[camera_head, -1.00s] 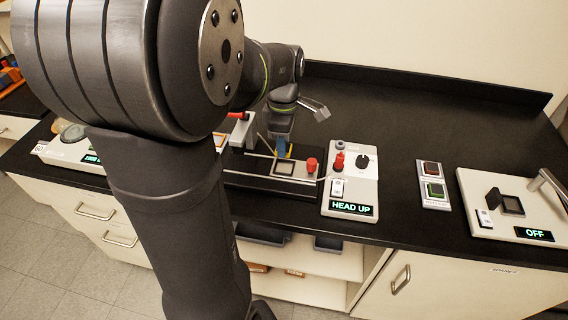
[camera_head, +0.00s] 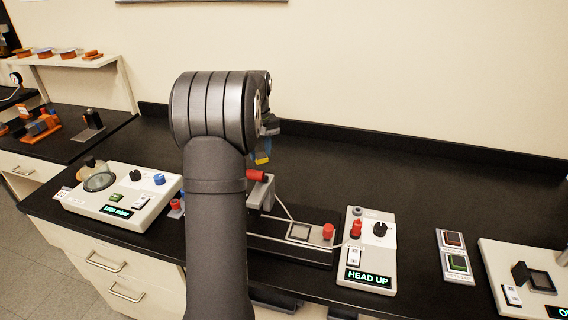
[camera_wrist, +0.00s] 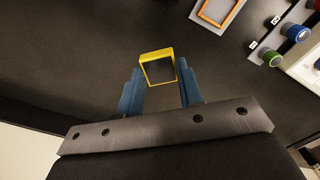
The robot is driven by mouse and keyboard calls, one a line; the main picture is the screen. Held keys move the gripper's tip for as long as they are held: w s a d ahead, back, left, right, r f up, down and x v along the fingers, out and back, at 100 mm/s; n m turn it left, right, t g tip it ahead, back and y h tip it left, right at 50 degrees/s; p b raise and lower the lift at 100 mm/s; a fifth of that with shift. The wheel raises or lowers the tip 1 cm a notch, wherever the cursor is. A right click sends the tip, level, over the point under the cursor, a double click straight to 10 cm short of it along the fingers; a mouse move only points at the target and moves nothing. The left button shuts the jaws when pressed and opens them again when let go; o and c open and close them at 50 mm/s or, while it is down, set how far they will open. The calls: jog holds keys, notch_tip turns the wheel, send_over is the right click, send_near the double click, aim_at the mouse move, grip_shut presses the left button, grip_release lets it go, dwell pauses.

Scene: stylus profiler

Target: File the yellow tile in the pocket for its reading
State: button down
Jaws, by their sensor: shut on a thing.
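The yellow tile (camera_head: 262,159) has a yellow rim and a dark face. My gripper (camera_head: 265,150) is shut on it, up above the bench behind the profiler; my arm partly hides the jaws in the head view. In the wrist view the tile (camera_wrist: 144,60) sits between the blue fingertips (camera_wrist: 160,80), its face showing. The profiler's stage (camera_head: 299,231) has an empty square seat, beside a red knob (camera_head: 328,231). The profiler's control box (camera_head: 368,250) reads HEAD UP. I cannot make out the pockets or a height reading.
A device with a round lid and green display (camera_head: 116,211) stands at left. An orange-framed square (camera_wrist: 231,10) shows in the wrist view. The bench behind the profiler (camera_head: 400,190) is clear.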

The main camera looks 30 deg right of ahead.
jog(key=a+n, duration=0.3)
jog(key=a, duration=0.7)
jog(key=s+a+f+n, duration=0.4)
jog(key=s+a+n, duration=0.2)
jog(key=s+n, duration=0.1)
jog(key=shift+a, duration=0.3)
jog(key=shift+f, duration=2.5)
jog(key=shift+f, duration=0.4)
jog(key=shift+f, duration=0.35)
